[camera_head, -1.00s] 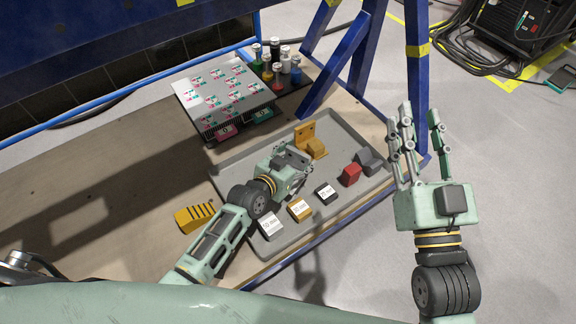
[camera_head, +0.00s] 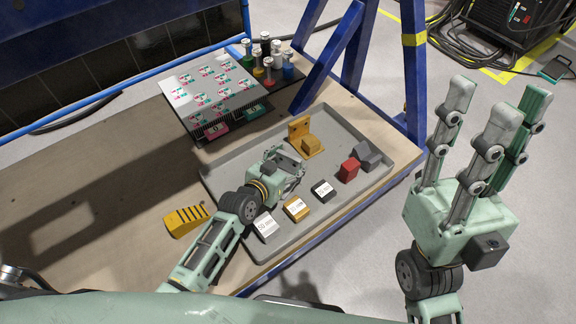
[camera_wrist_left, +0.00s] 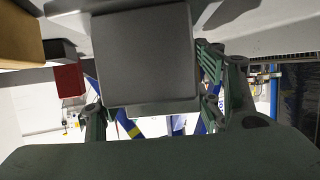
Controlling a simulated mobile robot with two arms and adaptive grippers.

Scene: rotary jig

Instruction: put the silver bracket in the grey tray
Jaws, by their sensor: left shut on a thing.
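The grey tray (camera_head: 213,181) lies on the wooden table in the head view. My left gripper (camera_head: 289,165) is low over the tray's left-middle part, shut on a grey piece (camera_head: 285,159) that looks like the silver bracket. The fingers hide much of it. In the left wrist view a flat dark grey face (camera_wrist_left: 145,55) fills the middle between the fingers. Whether the piece touches the tray floor cannot be told. My right gripper (camera_head: 497,105) is open and empty, fingers pointing up, right of the table.
In the tray are a yellow bracket (camera_head: 311,146), a red block (camera_head: 348,170), a dark grey block (camera_head: 369,156) and labelled blocks (camera_head: 296,208). A yellow slotted block (camera_head: 185,219) lies left of the tray. A card board (camera_head: 215,92), bottles (camera_head: 268,72) and a blue frame (camera_head: 413,80) stand behind.

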